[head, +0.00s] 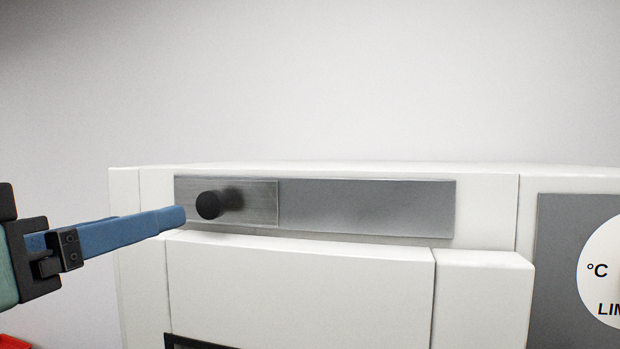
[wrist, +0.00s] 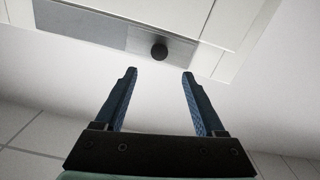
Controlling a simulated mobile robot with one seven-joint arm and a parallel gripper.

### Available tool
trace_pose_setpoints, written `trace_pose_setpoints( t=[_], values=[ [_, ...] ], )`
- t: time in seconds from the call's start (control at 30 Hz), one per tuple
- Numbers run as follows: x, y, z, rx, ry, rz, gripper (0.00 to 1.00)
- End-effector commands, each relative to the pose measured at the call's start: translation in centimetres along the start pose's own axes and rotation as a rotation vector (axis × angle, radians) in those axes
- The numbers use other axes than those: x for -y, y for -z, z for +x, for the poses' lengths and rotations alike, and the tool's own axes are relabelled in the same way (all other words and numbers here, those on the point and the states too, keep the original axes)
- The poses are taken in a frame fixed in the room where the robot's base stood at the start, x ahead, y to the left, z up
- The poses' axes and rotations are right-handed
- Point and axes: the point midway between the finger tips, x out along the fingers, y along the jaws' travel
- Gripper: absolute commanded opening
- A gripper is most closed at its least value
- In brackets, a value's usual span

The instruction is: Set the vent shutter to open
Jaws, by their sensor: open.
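The vent shutter (head: 255,207) is a brushed-metal plate with a round black knob (head: 208,205). It sits at the left end of a long grey track (head: 370,208) on the front of a white appliance. In the wrist view the knob (wrist: 159,51) is ahead of my gripper (wrist: 158,72), roughly between the lines of its two blue fingers. The fingers are spread apart and nothing is between them. In the head view my gripper (head: 183,217) comes in from the left, with its fingertips close to the knob. I cannot tell whether they touch anything.
The white appliance (head: 300,268) has a door panel below the track. A grey panel with a white dial (head: 603,270) marked °C is at the right. A red thing (head: 14,341) shows at the lower left corner. The space above the appliance is clear.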

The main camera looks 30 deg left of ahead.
Motion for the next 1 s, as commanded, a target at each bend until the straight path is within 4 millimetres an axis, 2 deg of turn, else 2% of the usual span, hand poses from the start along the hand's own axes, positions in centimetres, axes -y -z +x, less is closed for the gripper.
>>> trace_pose_setpoints(
  t=[0.17,0.4,0.6,0.8,1.0],
  values=[
    [-0.1,-0.2,2.7,0.003,-0.003,0.0,0.72],
    [-0.1,-0.1,7.9,0.002,-0.003,0.002,0.72],
    [-0.1,0.0,11.0,0.0,-0.001,0.001,0.72],
    [-0.1,0.0,12.4,-0.003,-0.001,0.002,0.72],
    [-0.1,-0.1,12.5,-0.003,-0.001,0.002,0.72]
  ],
)
